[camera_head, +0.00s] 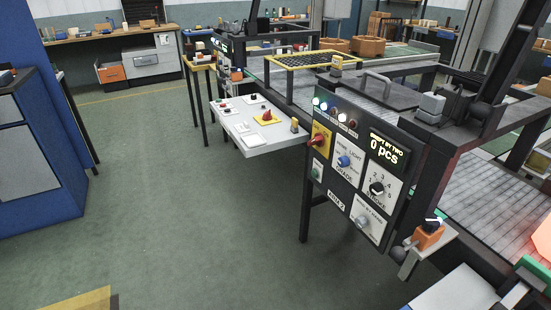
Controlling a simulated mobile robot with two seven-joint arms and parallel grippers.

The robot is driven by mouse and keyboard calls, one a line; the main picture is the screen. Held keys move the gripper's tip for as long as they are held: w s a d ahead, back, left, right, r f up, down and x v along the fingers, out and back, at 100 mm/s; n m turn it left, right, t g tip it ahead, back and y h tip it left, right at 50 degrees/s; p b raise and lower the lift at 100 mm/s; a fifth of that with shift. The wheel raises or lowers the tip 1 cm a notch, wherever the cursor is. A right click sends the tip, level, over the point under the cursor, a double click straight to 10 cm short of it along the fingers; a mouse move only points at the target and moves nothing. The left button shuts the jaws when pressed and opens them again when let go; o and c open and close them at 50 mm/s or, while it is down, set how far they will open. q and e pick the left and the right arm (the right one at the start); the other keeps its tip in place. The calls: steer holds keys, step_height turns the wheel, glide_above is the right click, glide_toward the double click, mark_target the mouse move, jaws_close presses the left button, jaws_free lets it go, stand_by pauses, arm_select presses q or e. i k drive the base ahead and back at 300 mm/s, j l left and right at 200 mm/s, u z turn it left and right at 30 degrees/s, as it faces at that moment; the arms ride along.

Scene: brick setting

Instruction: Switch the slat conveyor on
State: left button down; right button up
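A slat conveyor (350,85) with grey slats runs along the right side, behind a dark control panel (335,190). The panel carries a red knob on a yellow plate (319,140), a blue knob (344,161), a black numbered dial (376,188), a grey knob (363,222) and a small green control (316,171). Its display (385,151) reads "0 pcs", with a row of small lamps above the red knob. An orange box with a black-and-white top (430,234) sits on a bracket by the panel's lower right. Neither of my grippers is in view.
A blue cabinet (40,150) stands at the left. Green floor between them is clear. Workbenches line the back.

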mark_target(267, 116)
steer(key=z, duration=0.2)
steer(key=i+j+z, duration=0.25)
steer(key=z, duration=0.15)
steer(key=i+j+z, duration=0.6)
steer(key=j+z, duration=0.2)
steer(key=i+j, duration=0.15)
steer(key=j, duration=0.2)
steer(key=i+j, duration=0.15)
steer(key=j, duration=0.15)
steer(key=i+j+z, duration=0.1)
steer(key=j, duration=0.25)
steer(key=i+j, duration=0.2)
steer(key=j, duration=0.15)
steer(key=i+j, duration=0.15)
steer(key=j, duration=0.2)
